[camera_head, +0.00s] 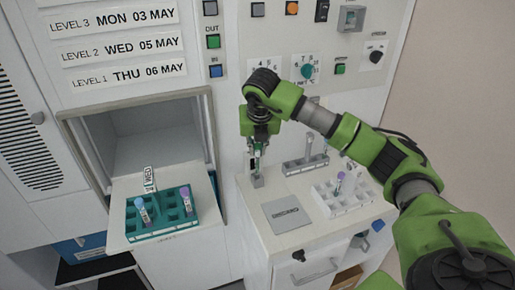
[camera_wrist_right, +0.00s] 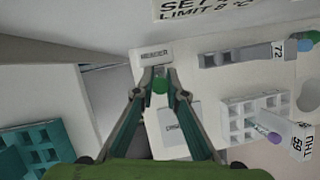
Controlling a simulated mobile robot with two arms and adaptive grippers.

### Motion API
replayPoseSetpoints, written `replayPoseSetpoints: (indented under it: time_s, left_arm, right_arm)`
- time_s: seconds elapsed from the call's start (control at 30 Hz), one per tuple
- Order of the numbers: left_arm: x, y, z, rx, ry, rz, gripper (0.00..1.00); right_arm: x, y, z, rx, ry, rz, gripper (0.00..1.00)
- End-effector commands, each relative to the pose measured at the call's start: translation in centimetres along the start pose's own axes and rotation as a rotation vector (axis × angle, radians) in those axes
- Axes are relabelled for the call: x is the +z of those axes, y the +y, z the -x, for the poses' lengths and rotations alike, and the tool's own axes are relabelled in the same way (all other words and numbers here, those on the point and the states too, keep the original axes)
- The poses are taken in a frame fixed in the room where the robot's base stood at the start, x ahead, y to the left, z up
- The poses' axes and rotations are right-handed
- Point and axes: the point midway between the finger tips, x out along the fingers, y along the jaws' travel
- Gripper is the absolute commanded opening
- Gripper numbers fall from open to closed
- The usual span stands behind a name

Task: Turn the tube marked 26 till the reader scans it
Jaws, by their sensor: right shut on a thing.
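My right gripper (camera_head: 257,160) is shut on a tube with a green cap, above the small grey reader block (camera_head: 257,181) at the left end of the white counter. In the right wrist view the green cap (camera_wrist_right: 160,86) sits between the fingertips, and the reader block (camera_wrist_right: 152,52), with dark lettering, lies just beyond them. No number on the held tube is readable, so I cannot tell from its label whether it is 26. The fingers hide most of it. I cannot tell whether its lower end touches the reader. My left gripper is not in view.
A grey rack (camera_head: 304,164) with tubes stands at the counter's back; a white rack (camera_head: 345,194) stands to the right. A flat grey plate (camera_head: 286,214) lies in front. A teal rack (camera_head: 161,222) with tubes and a WED tag sits on the shelf at left.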

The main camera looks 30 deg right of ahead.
Motion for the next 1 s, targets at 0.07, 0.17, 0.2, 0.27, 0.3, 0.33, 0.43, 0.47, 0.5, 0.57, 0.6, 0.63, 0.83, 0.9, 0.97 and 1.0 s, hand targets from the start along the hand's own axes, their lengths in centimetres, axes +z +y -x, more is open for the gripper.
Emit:
replayPoseSetpoints:
  time_s: [0.07,0.17,0.2,0.27,0.3,0.33,0.43,0.47,0.5,0.57,0.6,0.63,0.83,0.9,0.97,1.0]
  left_arm:
    - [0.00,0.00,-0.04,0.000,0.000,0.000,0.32]
    - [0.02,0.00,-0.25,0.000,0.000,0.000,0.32]
    - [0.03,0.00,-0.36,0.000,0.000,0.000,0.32]
    - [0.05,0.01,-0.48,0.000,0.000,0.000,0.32]
    - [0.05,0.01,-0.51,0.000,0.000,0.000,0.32]
    - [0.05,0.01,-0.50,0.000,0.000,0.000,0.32]
    - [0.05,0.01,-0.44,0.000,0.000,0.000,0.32]
    - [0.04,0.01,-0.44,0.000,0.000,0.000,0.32]
    - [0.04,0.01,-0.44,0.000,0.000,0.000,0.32]
    - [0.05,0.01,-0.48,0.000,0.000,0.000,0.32]
    - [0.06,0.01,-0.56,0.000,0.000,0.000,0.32]
    - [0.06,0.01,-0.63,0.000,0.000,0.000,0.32]
    - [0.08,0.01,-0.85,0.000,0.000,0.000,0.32]
    - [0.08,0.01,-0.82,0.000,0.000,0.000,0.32]
    - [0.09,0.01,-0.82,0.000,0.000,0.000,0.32]
    - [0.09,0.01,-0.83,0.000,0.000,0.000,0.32]
  right_arm:
    - [-0.02,0.01,-0.03,0.000,0.000,0.000,0.00]
    - [-0.06,0.00,-0.16,0.000,0.000,0.000,0.00]
    - [-0.09,0.00,-0.22,0.000,0.000,0.000,0.00]
    - [-0.11,-0.01,-0.27,0.000,0.000,0.000,0.00]
    - [-0.11,-0.02,-0.27,0.000,0.000,0.000,0.00]
    - [-0.10,-0.02,-0.25,0.000,0.000,0.000,0.00]
    - [-0.08,-0.03,-0.20,0.000,0.000,0.000,0.00]
    - [-0.07,-0.03,-0.20,0.000,0.000,0.000,0.00]
    - [-0.07,-0.03,-0.20,0.000,0.000,0.000,0.00]
    - [-0.08,-0.04,-0.23,0.000,0.000,0.000,0.00]
    - [-0.10,-0.04,-0.27,0.000,0.000,0.000,0.00]
    - [-0.12,-0.04,-0.31,0.000,0.000,0.000,0.00]
    - [-0.14,-0.05,-0.37,-0.001,0.000,0.000,0.00]
    - [-0.13,-0.05,-0.34,-0.001,0.000,0.000,0.00]
    - [-0.13,-0.05,-0.34,-0.001,0.000,0.000,0.00]
    - [-0.13,-0.05,-0.35,-0.001,0.000,0.000,0.00]
